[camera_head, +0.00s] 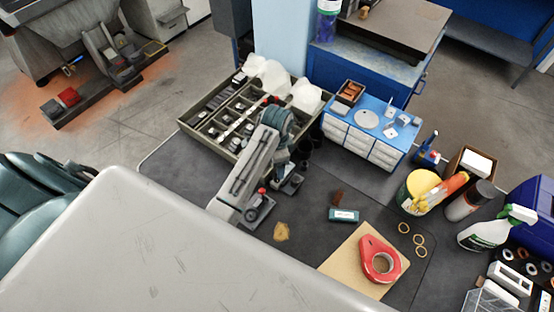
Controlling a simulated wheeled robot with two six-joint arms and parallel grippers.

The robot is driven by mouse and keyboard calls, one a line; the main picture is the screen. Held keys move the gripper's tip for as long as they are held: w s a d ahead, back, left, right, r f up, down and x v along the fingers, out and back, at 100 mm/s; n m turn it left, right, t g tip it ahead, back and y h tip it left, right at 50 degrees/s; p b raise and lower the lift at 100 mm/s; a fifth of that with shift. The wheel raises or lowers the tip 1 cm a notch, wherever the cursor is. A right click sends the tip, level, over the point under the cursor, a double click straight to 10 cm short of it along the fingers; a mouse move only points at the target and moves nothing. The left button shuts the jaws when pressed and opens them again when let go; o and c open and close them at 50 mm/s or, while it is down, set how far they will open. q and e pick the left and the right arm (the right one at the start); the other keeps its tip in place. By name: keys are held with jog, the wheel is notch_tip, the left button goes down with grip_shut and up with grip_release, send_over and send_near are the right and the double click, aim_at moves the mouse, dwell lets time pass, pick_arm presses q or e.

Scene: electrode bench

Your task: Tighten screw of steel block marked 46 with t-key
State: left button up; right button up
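I cannot make out a number 46 on any block, nor pick out a t-key. Several small pale metal pieces (390,132) lie on the blue top of a small drawer unit (375,111), around a round pale disc (367,118). They are too small to identify. A grey bench fixture (247,178) with a teal upper part and a red knob stands near the middle of the dark bench. Neither of my grippers shows in the head view.
A compartment tray (192,127) with small parts and white bags stands behind the fixture. A yellow tub (413,194) and a spray bottle (487,232) stand right. A large pale surface (150,255) fills the foreground.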

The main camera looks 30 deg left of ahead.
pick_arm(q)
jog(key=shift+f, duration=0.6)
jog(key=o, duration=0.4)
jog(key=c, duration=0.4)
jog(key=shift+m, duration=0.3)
